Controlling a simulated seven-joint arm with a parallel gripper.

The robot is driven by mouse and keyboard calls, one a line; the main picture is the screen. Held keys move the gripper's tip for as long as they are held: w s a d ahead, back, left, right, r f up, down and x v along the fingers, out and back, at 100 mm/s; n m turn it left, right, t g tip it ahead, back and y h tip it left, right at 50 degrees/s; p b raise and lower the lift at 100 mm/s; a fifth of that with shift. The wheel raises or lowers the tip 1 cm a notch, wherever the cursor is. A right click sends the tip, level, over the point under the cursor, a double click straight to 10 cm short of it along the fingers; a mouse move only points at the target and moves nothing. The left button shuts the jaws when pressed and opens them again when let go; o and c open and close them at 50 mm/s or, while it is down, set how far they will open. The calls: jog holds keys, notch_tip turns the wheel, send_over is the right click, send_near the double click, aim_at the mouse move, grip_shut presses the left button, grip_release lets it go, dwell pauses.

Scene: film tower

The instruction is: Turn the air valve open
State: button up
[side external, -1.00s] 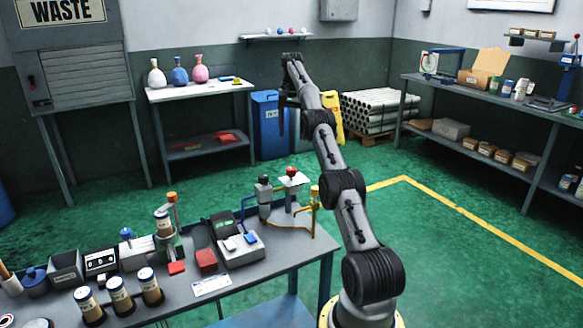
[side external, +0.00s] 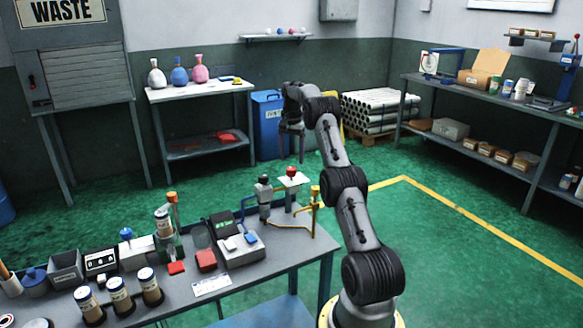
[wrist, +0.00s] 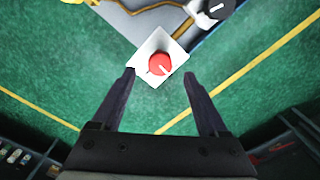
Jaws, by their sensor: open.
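A round red knob (wrist: 159,64) with a white pointer line sits on a white square plate (wrist: 150,45) in the wrist view. In the side view the red knob (side external: 291,171) tops a grey post at the bench's far right corner. I see no label saying which knob is the air valve. A dark knob (wrist: 217,9) with a white mark is at the top edge of the wrist view. My gripper (wrist: 159,75) is open and empty, its fingers framing the red knob from above. In the side view my gripper (side external: 292,155) hangs above and apart from the knob.
A grey fitting (side external: 264,190) and an upright yellow pipe (side external: 315,203) stand close to the knob's post. The bench (side external: 285,262) also holds a grey device, brown jars and boxes to the left.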

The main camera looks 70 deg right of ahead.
aim_at(291, 168)
jog(key=shift+f, duration=2.35)
grip_shut()
